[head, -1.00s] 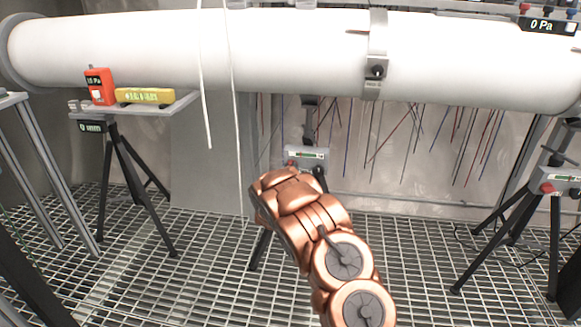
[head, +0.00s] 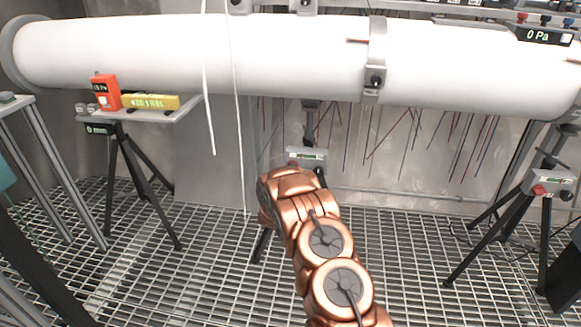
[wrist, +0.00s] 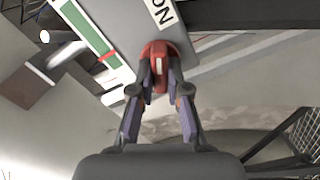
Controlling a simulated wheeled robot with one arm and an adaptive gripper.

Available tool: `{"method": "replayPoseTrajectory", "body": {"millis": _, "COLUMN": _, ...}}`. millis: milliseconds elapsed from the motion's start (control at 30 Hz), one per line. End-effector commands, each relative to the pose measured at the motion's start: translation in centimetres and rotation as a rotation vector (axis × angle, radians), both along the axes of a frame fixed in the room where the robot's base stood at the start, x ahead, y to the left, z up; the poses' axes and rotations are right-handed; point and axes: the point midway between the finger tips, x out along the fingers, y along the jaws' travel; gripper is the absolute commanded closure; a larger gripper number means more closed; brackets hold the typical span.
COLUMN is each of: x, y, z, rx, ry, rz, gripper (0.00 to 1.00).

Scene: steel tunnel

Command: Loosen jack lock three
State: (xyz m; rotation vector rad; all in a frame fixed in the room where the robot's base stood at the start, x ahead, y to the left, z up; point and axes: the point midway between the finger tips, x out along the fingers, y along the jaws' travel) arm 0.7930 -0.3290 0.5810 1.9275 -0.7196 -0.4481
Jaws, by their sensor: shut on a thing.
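In the wrist view my gripper (wrist: 160,92) is shut on a red lock (wrist: 157,57) at the edge of a grey box, one finger on each side. The box face (wrist: 118,22) carries a green and white scale and a white label with black letters. In the head view the middle jack's grey box (head: 307,154) stands under the white pipe, just beyond my copper arm. My gripper is hidden behind the arm there. Another jack box (head: 556,182) with a red lock (head: 540,190) stands on a tripod at the right.
The white pipe (head: 190,55) spans the back. At the left, a shelf (head: 150,113) on a tripod holds a red meter (head: 106,92) and a yellow device (head: 150,102). Two pale cords hang in front. Thin coloured rods hang under the pipe. The grating floor (head: 400,250) is mostly clear.

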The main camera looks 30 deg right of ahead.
Motion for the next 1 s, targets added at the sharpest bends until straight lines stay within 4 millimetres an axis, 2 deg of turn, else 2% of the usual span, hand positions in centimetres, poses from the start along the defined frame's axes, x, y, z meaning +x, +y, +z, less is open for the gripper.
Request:
{"method": "replayPoseTrajectory", "body": {"millis": 367, "x": 0.08, "y": 0.06, "z": 0.06, "rx": -0.116, "ry": 0.098, "rz": 0.001, "gripper": 1.0}}
{"method": "replayPoseTrajectory", "body": {"millis": 900, "x": 0.1, "y": 0.07, "z": -0.01, "rx": -0.131, "ry": 0.111, "rz": 0.001, "gripper": 1.0}}
{"method": "replayPoseTrajectory", "body": {"millis": 933, "x": 0.1, "y": 0.07, "z": -0.01, "rx": -0.131, "ry": 0.111, "rz": 0.001, "gripper": 0.81}}
{"method": "replayPoseTrajectory", "body": {"millis": 1000, "x": 0.09, "y": 0.05, "z": -0.02, "rx": -0.131, "ry": 0.111, "rz": 0.001, "gripper": 0.74}}
